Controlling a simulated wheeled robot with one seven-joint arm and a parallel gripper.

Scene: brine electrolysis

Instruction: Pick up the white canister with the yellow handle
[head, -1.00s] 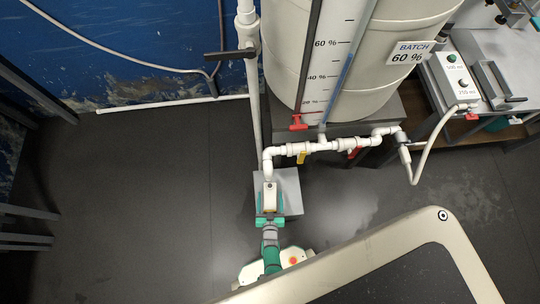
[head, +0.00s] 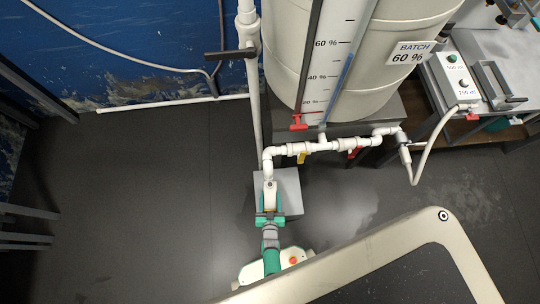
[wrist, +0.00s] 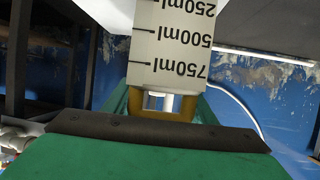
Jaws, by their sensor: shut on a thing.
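The white canister with volume marks (wrist: 172,40) fills the top middle of the wrist view, its printed scale upside down. Its yellow handle (wrist: 150,107) lies between the teal fingers of my gripper (wrist: 165,110), which is shut on it. In the head view the canister (head: 270,196) is a small pale shape just beyond my gripper (head: 270,217), over a grey block (head: 291,192). The canister's far end is out of the wrist view. I cannot tell whether it touches the block.
White pipes (head: 325,146) with red and yellow valve handles run close beyond the canister. A large white tank (head: 350,70) marked 60 % stands behind them. A bench with a dosing box (head: 455,75) is at the right. The floor (head: 150,200) at the left is clear.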

